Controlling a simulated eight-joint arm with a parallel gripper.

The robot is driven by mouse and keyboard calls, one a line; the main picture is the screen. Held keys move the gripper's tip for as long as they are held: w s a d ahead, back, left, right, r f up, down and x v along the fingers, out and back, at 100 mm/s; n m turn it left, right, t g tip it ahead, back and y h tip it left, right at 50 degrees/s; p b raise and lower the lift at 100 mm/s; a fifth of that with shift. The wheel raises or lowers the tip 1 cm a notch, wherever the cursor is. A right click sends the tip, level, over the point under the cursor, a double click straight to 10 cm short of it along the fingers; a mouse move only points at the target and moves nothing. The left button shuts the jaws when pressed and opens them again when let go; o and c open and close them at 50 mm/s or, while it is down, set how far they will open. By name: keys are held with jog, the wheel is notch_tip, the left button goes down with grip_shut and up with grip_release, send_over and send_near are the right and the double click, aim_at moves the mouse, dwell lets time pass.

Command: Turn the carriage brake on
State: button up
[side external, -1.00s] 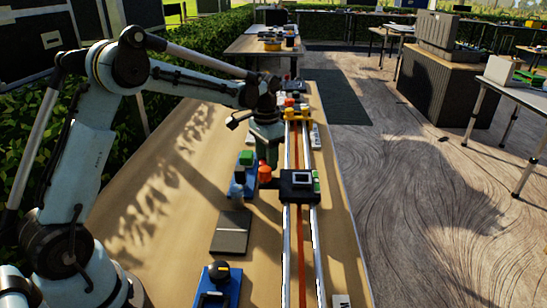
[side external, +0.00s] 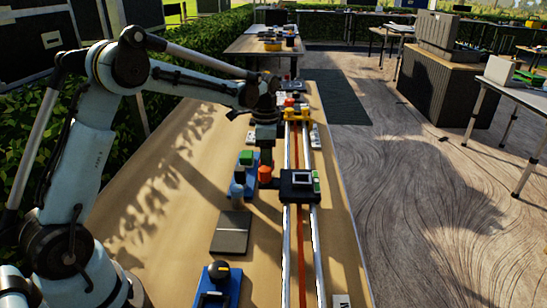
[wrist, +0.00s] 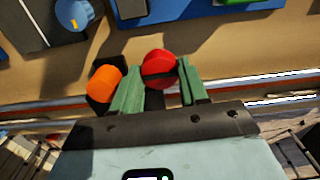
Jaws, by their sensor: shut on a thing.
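The black carriage (side external: 300,186), with a small screen and a green strip, sits on the twin rails. An orange knob (side external: 265,173) stands at its left side; an orange knob also shows in the wrist view (wrist: 103,83), just left of my fingers. My gripper (side external: 266,160) points down beside the carriage. The red knob is not clearly visible in the side view, and I cannot tell from any marking which knob is the brake.
A blue unit with a green block (side external: 246,158) stands close left of my gripper. A grey plate (side external: 231,232) and a blue base with a black knob (side external: 218,275) lie nearer. A yellow unit (side external: 297,113) sits farther along the rails. The left tabletop is bare.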

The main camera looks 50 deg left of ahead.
dwell(0.4)
jog(key=o, duration=1.1)
jog(key=shift+c, duration=0.2)
